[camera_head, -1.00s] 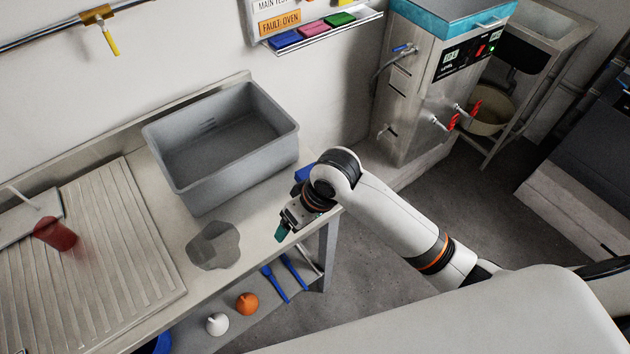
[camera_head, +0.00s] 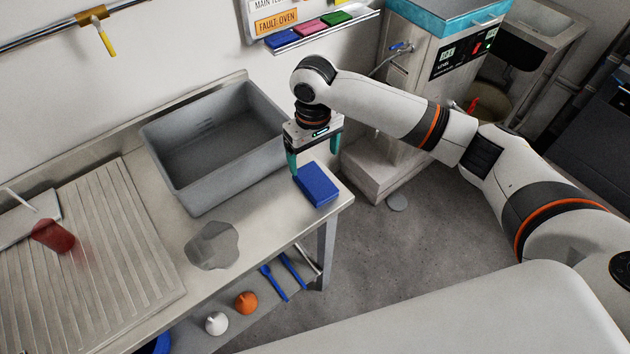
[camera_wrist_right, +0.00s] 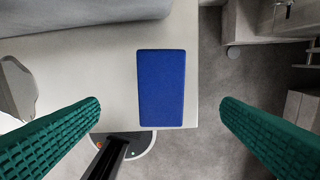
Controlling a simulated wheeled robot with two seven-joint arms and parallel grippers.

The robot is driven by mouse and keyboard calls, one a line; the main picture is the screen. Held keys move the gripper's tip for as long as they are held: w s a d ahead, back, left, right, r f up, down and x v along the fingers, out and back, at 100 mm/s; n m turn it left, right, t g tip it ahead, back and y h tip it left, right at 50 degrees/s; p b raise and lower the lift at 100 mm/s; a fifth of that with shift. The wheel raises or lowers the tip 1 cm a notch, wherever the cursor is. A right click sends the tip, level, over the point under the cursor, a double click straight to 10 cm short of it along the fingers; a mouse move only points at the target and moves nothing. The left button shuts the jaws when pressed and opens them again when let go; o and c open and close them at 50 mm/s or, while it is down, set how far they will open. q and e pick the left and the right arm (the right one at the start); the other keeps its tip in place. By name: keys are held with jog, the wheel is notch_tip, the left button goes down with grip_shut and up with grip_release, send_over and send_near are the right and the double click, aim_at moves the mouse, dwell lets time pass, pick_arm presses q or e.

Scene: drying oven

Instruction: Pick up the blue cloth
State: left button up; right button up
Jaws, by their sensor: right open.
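The blue cloth (camera_head: 317,185) is a flat, thick rectangular pad lying on the metal table near its right end. In the right wrist view the blue cloth (camera_wrist_right: 161,88) lies between the two green fingers, close to the table edge. My right gripper (camera_head: 314,161) is open and above the cloth, pointing down. In the wrist view the open right gripper (camera_wrist_right: 160,125) has its fingers wide apart, touching nothing. My left gripper is not in view.
A grey plastic bin (camera_head: 200,185) stands on the table (camera_head: 268,214) just left of the cloth. A metal machine (camera_head: 430,60) stands right of the table, with a floor gap between.

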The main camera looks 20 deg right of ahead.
aim_at(315, 180)
notch_tip(315, 180, down, 8)
jog(key=shift+s+d+r+p, duration=0.1)
jog(key=shift+p, duration=0.3)
jog(key=c, duration=1.1)
jog(key=shift+o, duration=0.2)
notch_tip(315, 180, up, 10)
jog(key=shift+b, duration=0.3)
jog(key=o, duration=0.4)
jog(key=c, duration=0.3)
